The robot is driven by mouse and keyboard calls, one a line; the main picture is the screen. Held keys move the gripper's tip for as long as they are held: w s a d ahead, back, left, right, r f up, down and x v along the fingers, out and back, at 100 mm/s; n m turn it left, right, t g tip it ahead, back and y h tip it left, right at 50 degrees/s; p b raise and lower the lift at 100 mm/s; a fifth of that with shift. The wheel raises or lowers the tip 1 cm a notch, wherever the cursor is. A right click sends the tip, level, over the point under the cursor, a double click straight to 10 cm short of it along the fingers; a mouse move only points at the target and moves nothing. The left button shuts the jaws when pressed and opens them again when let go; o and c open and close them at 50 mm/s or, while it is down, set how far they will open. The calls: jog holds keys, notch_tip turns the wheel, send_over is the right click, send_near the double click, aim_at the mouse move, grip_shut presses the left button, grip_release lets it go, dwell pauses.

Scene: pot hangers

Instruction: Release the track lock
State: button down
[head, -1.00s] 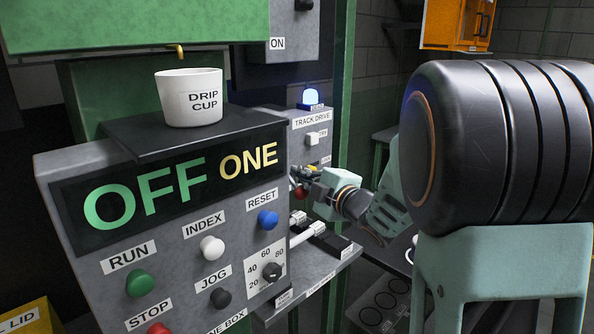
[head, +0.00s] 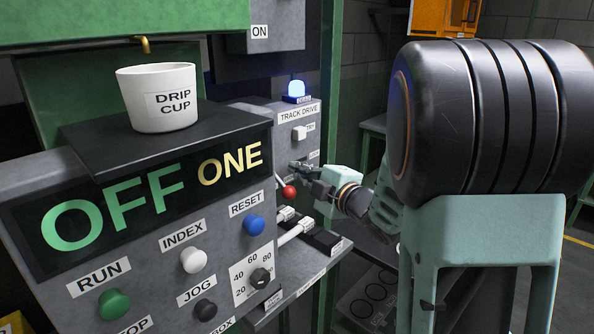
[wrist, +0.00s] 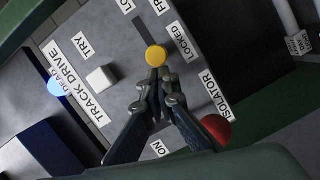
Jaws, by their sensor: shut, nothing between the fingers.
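The track drive panel (head: 296,130) stands right of the control box in the head view, under a lit blue lamp (head: 296,90). In the wrist view, a round yellow knob (wrist: 156,56) sits by a dark slot with a LOCKED label (wrist: 188,43) beside it and a partly cut-off label above. My gripper (wrist: 160,76) is shut, its fingertips just below the knob in the picture; whether they touch it I cannot tell. In the head view my gripper (head: 301,168) is at the panel face, and the yellow knob is not clearly visible there.
A white TRY button (wrist: 100,79) is left of my fingers in the wrist view. A red ball handle (wrist: 216,130) by the ISOLATOR label is close on their right. The control box (head: 160,190) with several buttons and a drip cup (head: 158,98) stands left of my arm.

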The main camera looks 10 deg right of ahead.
jog(key=d, duration=0.1)
jog(key=w+d+b, duration=0.2)
jog(key=shift+w+d+f, duration=0.25)
jog(key=shift+w+d, duration=0.25)
jog(key=shift+d, duration=0.05)
jog(key=shift+w+d+r, duration=0.1)
jog(key=shift+r, duration=0.15)
